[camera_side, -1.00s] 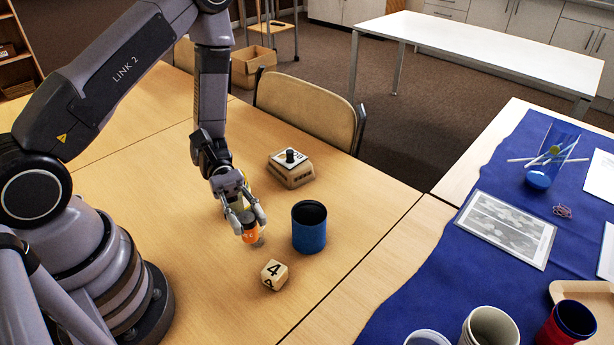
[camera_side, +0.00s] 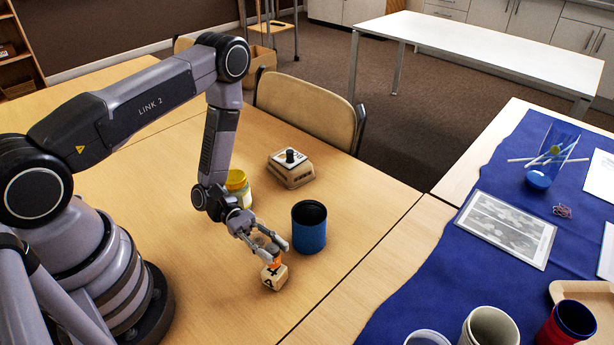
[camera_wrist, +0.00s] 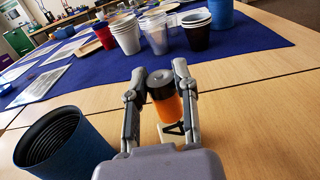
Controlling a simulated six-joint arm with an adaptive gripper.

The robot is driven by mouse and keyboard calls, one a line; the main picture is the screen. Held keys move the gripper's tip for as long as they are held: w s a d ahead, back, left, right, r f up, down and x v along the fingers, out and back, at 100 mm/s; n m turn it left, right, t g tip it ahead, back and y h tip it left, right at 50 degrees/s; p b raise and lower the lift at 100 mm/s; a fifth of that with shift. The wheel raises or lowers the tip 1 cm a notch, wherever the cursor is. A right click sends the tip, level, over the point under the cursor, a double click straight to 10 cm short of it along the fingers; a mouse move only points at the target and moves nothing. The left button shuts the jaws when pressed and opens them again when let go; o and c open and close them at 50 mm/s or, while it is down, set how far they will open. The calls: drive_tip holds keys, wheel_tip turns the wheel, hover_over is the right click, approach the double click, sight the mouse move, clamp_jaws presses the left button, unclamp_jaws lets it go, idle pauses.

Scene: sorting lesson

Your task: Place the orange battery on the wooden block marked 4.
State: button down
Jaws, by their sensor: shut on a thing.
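The orange battery (camera_wrist: 168,107) has a dark top end and is held between the fingertips of my gripper (camera_wrist: 161,82) in the wrist view. In the side view my gripper (camera_side: 268,247) points down, and a bit of orange shows below its fingers. The wooden block marked 4 (camera_side: 274,280) stands on the table directly under the battery. In the wrist view part of the block's black mark (camera_wrist: 174,129) shows by the battery's lower end. I cannot tell whether the battery touches the block's top.
A blue cup (camera_side: 309,228) stands close to the right of my gripper. A yellow jar (camera_side: 239,182) stands behind my wrist, and a box with a black knob (camera_side: 291,170) is farther back. The table's front is clear. Cups and papers lie on a blue cloth (camera_side: 424,290) at right.

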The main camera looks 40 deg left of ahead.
drive_tip(key=shift+f, duration=0.95)
drive_tip(key=shift+f, duration=0.15)
drive_tip(key=c, duration=0.9)
unclamp_jaws()
